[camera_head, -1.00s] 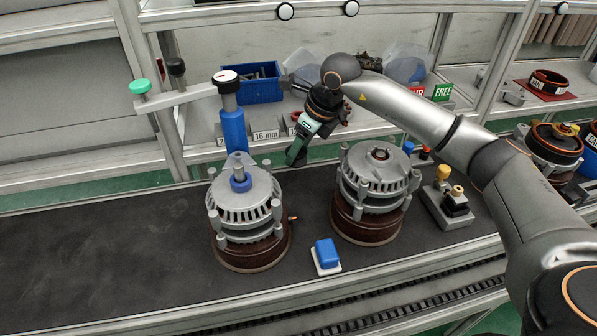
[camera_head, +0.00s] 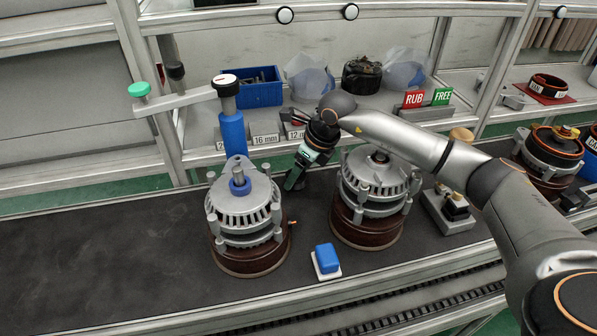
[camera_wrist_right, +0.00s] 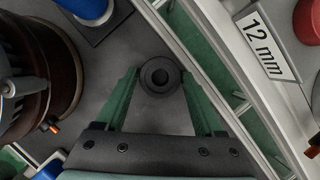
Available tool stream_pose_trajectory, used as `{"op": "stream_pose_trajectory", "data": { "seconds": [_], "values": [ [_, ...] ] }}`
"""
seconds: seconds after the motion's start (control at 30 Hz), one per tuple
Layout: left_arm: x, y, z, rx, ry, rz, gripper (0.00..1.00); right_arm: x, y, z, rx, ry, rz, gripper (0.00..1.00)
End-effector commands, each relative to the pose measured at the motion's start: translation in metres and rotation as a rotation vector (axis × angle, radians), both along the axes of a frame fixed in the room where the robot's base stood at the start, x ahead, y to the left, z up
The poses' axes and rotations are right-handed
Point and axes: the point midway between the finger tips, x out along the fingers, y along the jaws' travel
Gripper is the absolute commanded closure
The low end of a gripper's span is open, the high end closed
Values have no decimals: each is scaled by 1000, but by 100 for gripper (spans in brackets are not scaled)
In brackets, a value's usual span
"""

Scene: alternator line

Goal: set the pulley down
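The pulley (camera_wrist_right: 160,75) is a small dark ring with a centre hole, seen between the fingertips in the right wrist view. My right gripper (camera_wrist_right: 160,78) has its green fingers on either side of it, and they look closed on its rim. In the head view my right gripper (camera_head: 293,184) points down at the belt's back edge, between two alternators; the pulley is not clear there. The left alternator (camera_head: 243,213) has a bare shaft with a blue collar. The right alternator (camera_head: 374,190) stands close beside the gripper. My left gripper is out of view.
The dark belt (camera_head: 100,240) is clear at the left. A blue block on a white base (camera_head: 326,260) sits at the front between the alternators. A blue post (camera_head: 232,133) stands behind the left alternator. The 12 mm sign (camera_wrist_right: 262,45) and shelf frame are close behind the gripper.

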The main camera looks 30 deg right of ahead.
Motion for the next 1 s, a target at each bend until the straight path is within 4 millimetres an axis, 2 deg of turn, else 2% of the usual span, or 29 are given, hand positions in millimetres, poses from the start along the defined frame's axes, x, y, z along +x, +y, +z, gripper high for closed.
{"op": "stream_pose_trajectory", "data": {
  "seconds": [0.03, 0.17, 0.4, 0.53, 1.0],
  "values": [
    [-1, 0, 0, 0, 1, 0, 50, 0, 0, 0, 0, 0, 0, 23],
    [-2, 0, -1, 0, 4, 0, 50, 0, 0, 0, 0, 0, 0, 10],
    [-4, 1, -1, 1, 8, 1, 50, 0, 0, 1, 0, 0, 0, 10],
    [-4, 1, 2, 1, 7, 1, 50, -1, -1, 10, 0, -1, 0, 10],
    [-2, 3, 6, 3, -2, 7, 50, -32, -19, 96, -1, -3, 0, 10]
  ]
}}
